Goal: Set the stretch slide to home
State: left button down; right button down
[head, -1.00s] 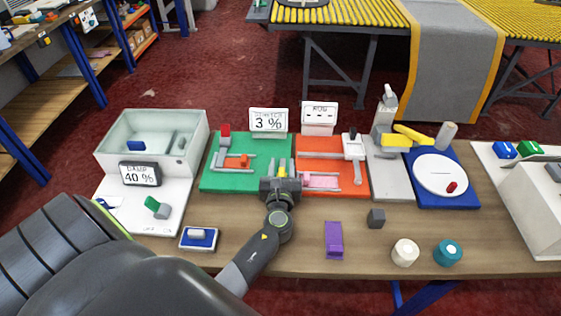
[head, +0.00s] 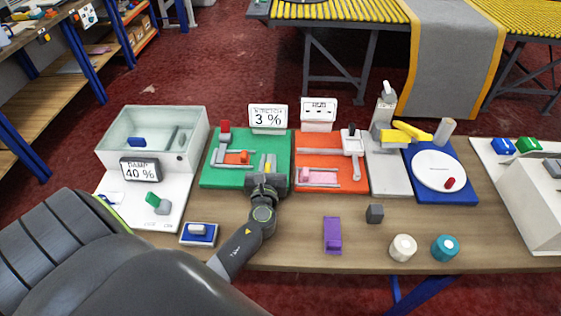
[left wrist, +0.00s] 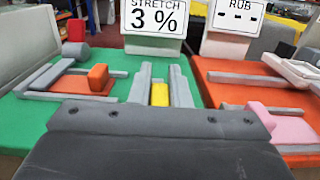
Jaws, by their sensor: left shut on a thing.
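The green stretch board (head: 211,178) carries an orange block (head: 236,157) between grey rails. The sign (head: 268,116) behind it reads "STRETCH 3 %". The board, orange block (left wrist: 98,78) and sign (left wrist: 155,17) also show in the left wrist view. My left gripper (head: 267,163) is over the right part of the green board, to the right of the orange block and apart from it. Its two grey fingers are shut on a small yellow piece (left wrist: 159,94). The lower end of this piece is hidden by the gripper body. My right gripper is out of view.
An orange board (head: 331,187) with a pink block (head: 318,176) and a "RUB" sign (head: 318,113) is at right. A "DAMP 40 %" tray (head: 176,170) stands left. A purple block (head: 332,236) and grey cube (head: 374,214) lie in front.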

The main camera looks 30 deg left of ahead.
pick_arm(q)
jog(key=shift+s+a, duration=0.35)
jog(key=shift+a, duration=0.2)
jog(key=shift+s+a, duration=0.3)
jog(key=shift+a, duration=0.25)
jog(key=shift+d, duration=0.1)
jog(key=c, duration=1.8)
grip_release()
jog(key=o, duration=0.4)
jog(key=shift+a, duration=0.3)
jog(key=shift+o, duration=0.2)
jog(key=shift+d, duration=0.15)
